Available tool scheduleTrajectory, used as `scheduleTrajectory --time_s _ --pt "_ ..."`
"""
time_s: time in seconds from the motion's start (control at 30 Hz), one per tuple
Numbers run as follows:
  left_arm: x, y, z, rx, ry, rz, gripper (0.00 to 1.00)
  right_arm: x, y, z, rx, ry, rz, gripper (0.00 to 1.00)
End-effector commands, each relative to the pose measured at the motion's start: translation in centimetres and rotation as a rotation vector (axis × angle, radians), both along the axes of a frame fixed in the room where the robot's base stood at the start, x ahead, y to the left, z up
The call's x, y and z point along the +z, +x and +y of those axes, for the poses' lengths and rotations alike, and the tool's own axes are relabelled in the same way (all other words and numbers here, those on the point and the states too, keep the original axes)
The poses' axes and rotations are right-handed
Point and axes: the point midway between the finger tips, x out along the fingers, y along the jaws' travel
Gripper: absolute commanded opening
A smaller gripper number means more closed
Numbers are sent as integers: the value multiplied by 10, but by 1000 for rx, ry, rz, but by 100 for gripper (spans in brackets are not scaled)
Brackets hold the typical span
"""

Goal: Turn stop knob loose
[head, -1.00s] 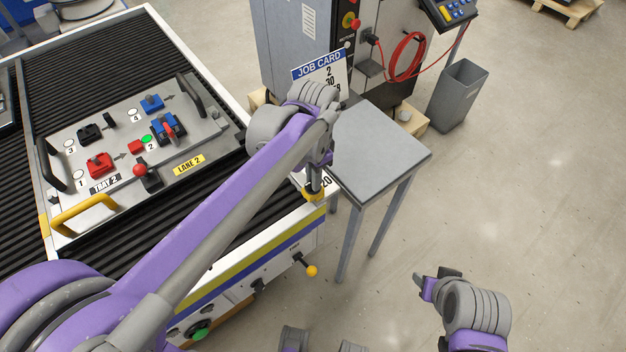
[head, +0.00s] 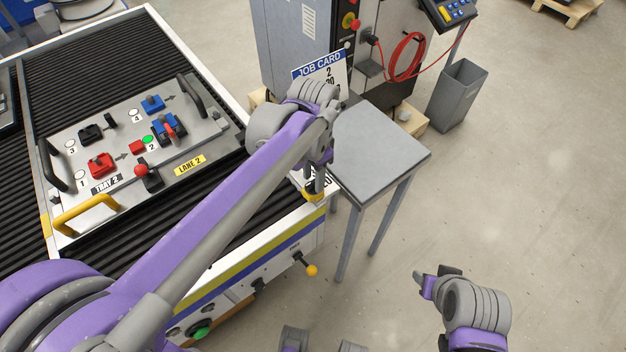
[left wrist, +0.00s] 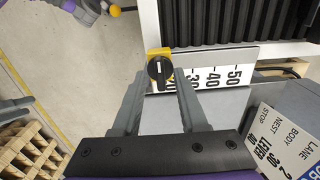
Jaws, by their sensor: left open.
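The stop knob (left wrist: 159,70) is black with a white pointer mark and sits on a yellow block (left wrist: 153,54) beside a white scale plate (left wrist: 215,69) marked 20 to 50. In the head view the yellow block (head: 313,194) shows at the conveyor's near right corner. My left gripper (left wrist: 159,77) is open, and in the left wrist view the knob appears between its fingertips; I cannot tell whether they touch it. In the head view my left gripper (head: 318,181) is just above the block, partly hidden by its arm. My right gripper (head: 432,280) is over the floor at lower right.
A job card (head: 322,68) stands by the grey side table (head: 385,155), partly behind my left arm. The fixture tray (head: 205,150) lies on the black rollers at left. A grey bin (head: 459,95) and a machine with a red cable stand behind. Floor at right is clear.

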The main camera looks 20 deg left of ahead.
Motion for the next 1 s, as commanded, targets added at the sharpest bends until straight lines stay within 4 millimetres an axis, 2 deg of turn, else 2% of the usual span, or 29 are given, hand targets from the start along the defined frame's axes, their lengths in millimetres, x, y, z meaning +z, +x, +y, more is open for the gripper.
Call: scheduleTrajectory --time_s 0.1,0.5,1.0 --pt "14 1 0 0 0 -1 42 11 3 0 0 0 -6 50" --pt "43 1 0 0 0 -1 42 34 11 0 0 0 -20 50" --pt "42 0 0 0 0 0 42 33 10 0 0 0 -20 50"
